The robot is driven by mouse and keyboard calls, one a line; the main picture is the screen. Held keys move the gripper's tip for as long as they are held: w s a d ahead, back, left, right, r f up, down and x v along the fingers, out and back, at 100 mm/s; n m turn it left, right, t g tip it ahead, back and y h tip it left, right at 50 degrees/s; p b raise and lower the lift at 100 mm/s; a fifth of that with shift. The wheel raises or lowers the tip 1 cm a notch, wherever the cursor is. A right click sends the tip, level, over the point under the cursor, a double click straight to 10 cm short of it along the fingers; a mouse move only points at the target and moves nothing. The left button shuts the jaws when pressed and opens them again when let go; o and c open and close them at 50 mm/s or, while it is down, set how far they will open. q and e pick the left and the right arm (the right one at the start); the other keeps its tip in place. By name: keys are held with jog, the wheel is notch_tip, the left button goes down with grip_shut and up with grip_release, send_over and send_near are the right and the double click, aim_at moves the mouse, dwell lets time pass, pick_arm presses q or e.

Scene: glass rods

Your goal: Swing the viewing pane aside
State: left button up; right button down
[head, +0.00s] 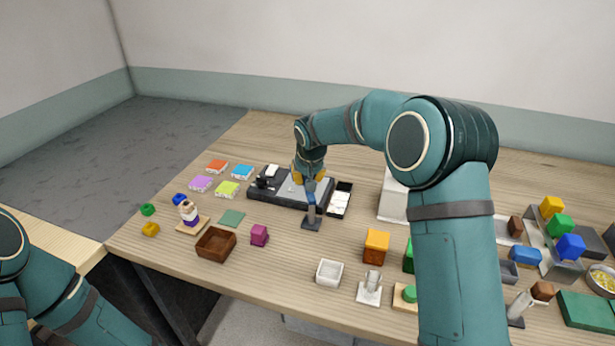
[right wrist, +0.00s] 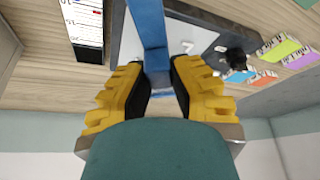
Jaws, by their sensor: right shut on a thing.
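My right gripper (head: 309,180) is over the right part of a dark grey board (head: 262,196) with a light panel. In the right wrist view its yellow-backed fingers (right wrist: 164,80) are closed on a blue bar (right wrist: 148,28). In the head view the blue bar (head: 311,199) rises from a dark stand (head: 312,222) at the board's front edge. It may be part of the viewing pane; I cannot make out a clear pane, and the gripper hides part of this area. Only my left arm shows, at the lower left; its gripper is out of view.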

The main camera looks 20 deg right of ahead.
jog(key=a+n+p, duration=0.1)
jog(key=n+y+p, duration=0.1)
jog(key=n, duration=0.1)
jog(key=shift+s+a+n, duration=0.1)
jog(key=shift+a+n, duration=0.2)
jog(key=shift+a, duration=0.1)
jog(key=shift+s+a+f+n+g+y+p, duration=0.1)
jog(key=shift+s+a+n+g+y+p, duration=0.4)
jog(key=shift+n, duration=0.95)
jog(key=shift+s+a+f+n+g+y+p, duration=0.15)
jog(key=shift+s+a+n+y+p, duration=0.3)
jog(key=shift+a+n+p, duration=0.7)
jog(key=shift+s+a+r+n+g+y+p, duration=0.1)
jog(key=shift+s+a+n+g+y+p, duration=0.35)
jog(key=shift+n, duration=1.25)
jog(key=shift+w+d, duration=0.1)
jog(key=shift+d, duration=0.05)
jog(key=shift+f, duration=0.1)
jog(key=c, duration=0.9)
grip_release()
jog(key=shift+o, duration=0.4)
jog(key=shift+w, duration=0.1)
